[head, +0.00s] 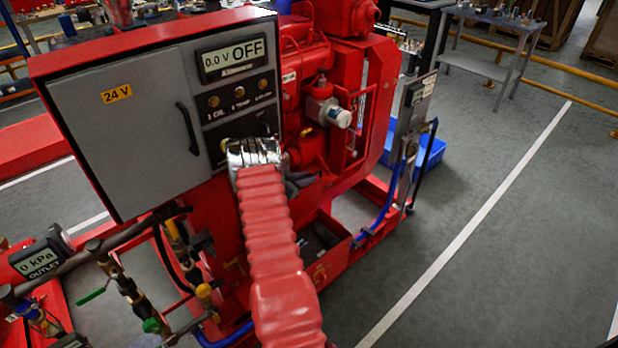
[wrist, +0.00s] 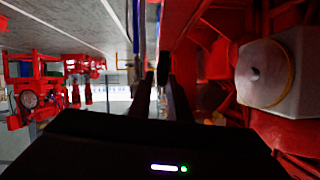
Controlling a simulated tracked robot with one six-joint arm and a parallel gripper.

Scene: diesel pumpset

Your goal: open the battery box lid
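I cannot make out a battery box lid for certain in either view. A red open-topped box or tray (head: 335,228) with dark contents sits low on the red skid, partly hidden behind my arm in the head view. My gripper (head: 296,184) is mostly hidden beyond the silver wrist and red sleeve of my arm, low beside the engine. In the wrist view my gripper (wrist: 161,95) shows two dark fingers with a gap between them and nothing held.
A grey control cabinet (head: 125,130) with a 24 V label stands left of my arm. The red engine (head: 305,60) is behind. A white canister (wrist: 268,75) is close right of the fingers. A blue bin (head: 432,152) lies beyond the skid. The right floor is clear.

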